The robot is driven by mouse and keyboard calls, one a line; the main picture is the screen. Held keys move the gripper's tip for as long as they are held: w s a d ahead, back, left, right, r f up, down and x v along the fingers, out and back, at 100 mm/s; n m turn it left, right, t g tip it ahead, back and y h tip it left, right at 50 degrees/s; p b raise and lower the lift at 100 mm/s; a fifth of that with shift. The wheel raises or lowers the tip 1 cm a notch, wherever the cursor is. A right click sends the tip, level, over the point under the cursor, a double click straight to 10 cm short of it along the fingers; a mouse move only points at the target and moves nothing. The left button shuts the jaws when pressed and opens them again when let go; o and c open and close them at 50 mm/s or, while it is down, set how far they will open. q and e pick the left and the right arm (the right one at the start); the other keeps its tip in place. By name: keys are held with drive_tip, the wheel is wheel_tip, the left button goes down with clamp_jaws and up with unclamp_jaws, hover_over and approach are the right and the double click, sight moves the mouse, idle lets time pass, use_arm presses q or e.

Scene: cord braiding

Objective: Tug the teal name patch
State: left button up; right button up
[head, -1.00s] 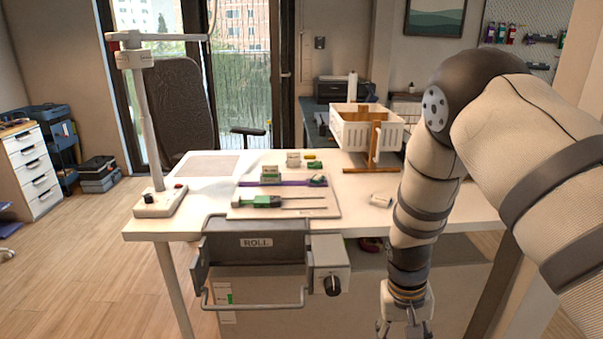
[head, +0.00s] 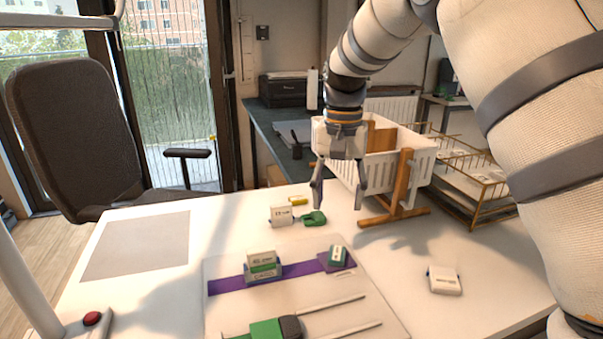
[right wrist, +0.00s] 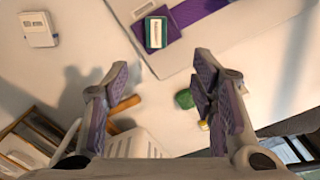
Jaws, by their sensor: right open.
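The teal name patch (head: 338,256), a small teal piece with a white label, lies on the right end of a purple strip (head: 227,285) on a pale board. The patch also shows at the top middle of the right wrist view (right wrist: 156,33). My right gripper (head: 338,195) points down above the table, beyond the patch and apart from it. Its fingers are spread with nothing between them, which the right wrist view also shows (right wrist: 162,80). My left gripper is not in view.
A white slatted basket on a wooden stand (head: 406,180) is close behind my right gripper. A white block (head: 282,215) with a green piece (head: 314,218) lies left of it. A white labelled box (head: 444,280) lies at right. A green-handled tool (head: 275,329) lies at the front.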

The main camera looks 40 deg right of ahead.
sight(337, 251)
drive_tip(key=f, duration=0.7)
drive_tip(key=s+f, duration=0.1)
drive_tip(key=f, duration=0.2)
drive_tip(key=shift+f, duration=0.2)
drive_tip(key=shift+f+b, duration=0.3)
drive_tip(key=shift+f, duration=0.3)
drive_tip(key=shift+c, duration=0.3)
clamp_jaws()
